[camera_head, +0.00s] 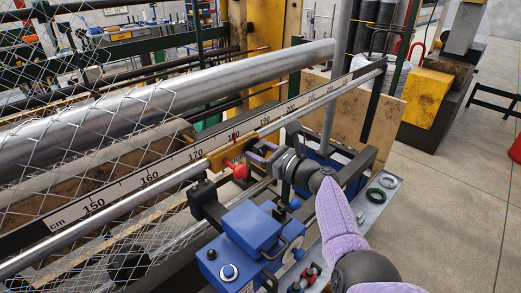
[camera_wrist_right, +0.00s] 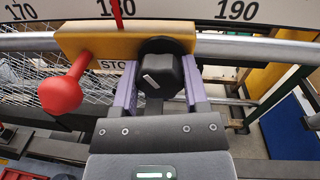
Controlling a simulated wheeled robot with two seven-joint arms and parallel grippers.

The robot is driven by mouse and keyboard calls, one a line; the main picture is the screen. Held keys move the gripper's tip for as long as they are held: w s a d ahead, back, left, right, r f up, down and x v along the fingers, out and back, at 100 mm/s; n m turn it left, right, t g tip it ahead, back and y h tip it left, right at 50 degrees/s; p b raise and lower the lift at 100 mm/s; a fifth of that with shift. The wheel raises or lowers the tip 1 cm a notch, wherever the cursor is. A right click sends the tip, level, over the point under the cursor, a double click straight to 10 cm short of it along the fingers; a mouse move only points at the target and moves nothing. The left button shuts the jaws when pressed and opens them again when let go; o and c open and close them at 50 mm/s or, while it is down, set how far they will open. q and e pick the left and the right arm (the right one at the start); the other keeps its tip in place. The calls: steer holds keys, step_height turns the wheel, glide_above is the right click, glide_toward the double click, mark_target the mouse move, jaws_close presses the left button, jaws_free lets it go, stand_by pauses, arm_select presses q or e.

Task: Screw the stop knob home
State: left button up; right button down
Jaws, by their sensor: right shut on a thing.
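The yellow stop block (camera_wrist_right: 85,42), with part of a "STOP" label showing, sits on the round rail under the measuring scale. In the head view the stop (camera_head: 228,153) is partly behind my gripper. The black stop knob (camera_wrist_right: 158,74), with a white line on its face, is on the block's front right. My right gripper (camera_wrist_right: 159,84) is shut on the knob, one purple finger on each side. It also shows in the head view (camera_head: 262,154). A red ball-ended lever (camera_wrist_right: 62,92) hangs from the block's left. My left gripper is out of view.
The centimetre scale (camera_head: 118,190) runs along the rail (camera_head: 85,226). Open floor (camera_head: 450,190) is at the right.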

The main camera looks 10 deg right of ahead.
steer(key=shift+f, duration=0.25)
steer(key=shift+c, duration=2.3)
jaws_free()
steer(key=o, duration=0.3)
steer(key=shift+r, duration=0.15)
steer(key=shift+o, duration=0.2)
steer(key=shift+s+d, duration=0.2)
steer(key=shift+s, duration=0.05)
steer(key=p+v, duration=0.1)
steer(key=v, duration=0.8)
steer(key=shift+s, duration=0.15)
